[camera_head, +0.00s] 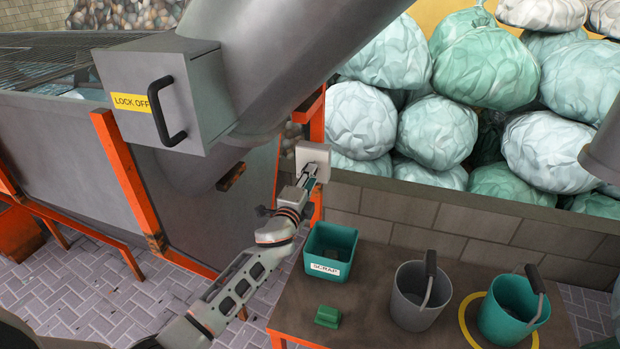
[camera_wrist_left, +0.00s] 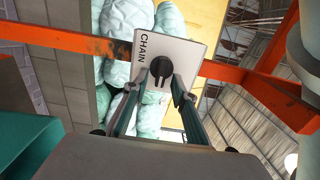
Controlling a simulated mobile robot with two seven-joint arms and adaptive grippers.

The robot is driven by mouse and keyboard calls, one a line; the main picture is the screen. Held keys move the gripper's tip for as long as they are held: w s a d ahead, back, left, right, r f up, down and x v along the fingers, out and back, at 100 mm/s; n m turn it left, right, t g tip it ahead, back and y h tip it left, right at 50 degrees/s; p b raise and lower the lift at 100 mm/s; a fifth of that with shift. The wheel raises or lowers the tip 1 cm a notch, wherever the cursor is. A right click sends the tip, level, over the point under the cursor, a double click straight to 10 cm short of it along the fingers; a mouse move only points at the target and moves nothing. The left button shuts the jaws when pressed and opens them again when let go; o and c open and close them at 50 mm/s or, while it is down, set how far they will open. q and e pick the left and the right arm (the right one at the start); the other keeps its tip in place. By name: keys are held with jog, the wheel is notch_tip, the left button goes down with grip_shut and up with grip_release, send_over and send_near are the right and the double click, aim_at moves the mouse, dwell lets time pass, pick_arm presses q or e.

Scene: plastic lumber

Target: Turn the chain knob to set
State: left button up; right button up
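The chain knob (camera_wrist_left: 160,67) is a black round knob with a narrow grip, on a white plate (camera_wrist_left: 178,50) marked CHAIN in the left wrist view. In the head view the plate (camera_head: 313,153) sits on an orange post, and my left gripper hides the knob. My left gripper (camera_head: 311,174) is right in front of the plate. In the left wrist view its two fingers (camera_wrist_left: 160,84) stand apart on either side of the knob's grip, with gaps between; I see no clear contact. My right gripper is not in view.
A teal SCRAP bin (camera_head: 331,250), a grey bucket (camera_head: 418,297) and a teal bucket (camera_head: 512,312) stand on a dark table (camera_head: 375,320) below. A grey LOCK OFF box (camera_head: 165,92) with a black handle is at left. Bagged bales (camera_head: 440,130) lie behind a block wall.

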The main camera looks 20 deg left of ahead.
pick_arm(q)
jog(key=s, duration=1.2)
jog(key=shift+a, duration=0.25)
jog(key=s+a+f+n+g+y, duration=0.2)
jog(key=s+a+f+n+g, duration=0.25)
jog(key=s, duration=0.65)
jog(key=s+a+f+n+g+y, duration=0.1)
jog(key=s+a+f+n+g, duration=0.3)
jog(key=s, duration=0.6)
jog(key=s+a+f+n+g+y, duration=0.25)
jog(key=s+a, duration=0.35)
jog(key=s, duration=0.5)
jog(key=w+d+f+n+t+h, duration=0.1)
jog(key=d+f+n+t+h, duration=0.2)
jog(key=d+f+h, duration=0.4)
jog(key=d+f, duration=0.7)
jog(key=d, duration=0.2)
jog(key=shift+w+f+t+h, duration=0.3)
jog(key=shift+w+t+h, duration=0.05)
jog(key=shift+w+t, duration=0.05)
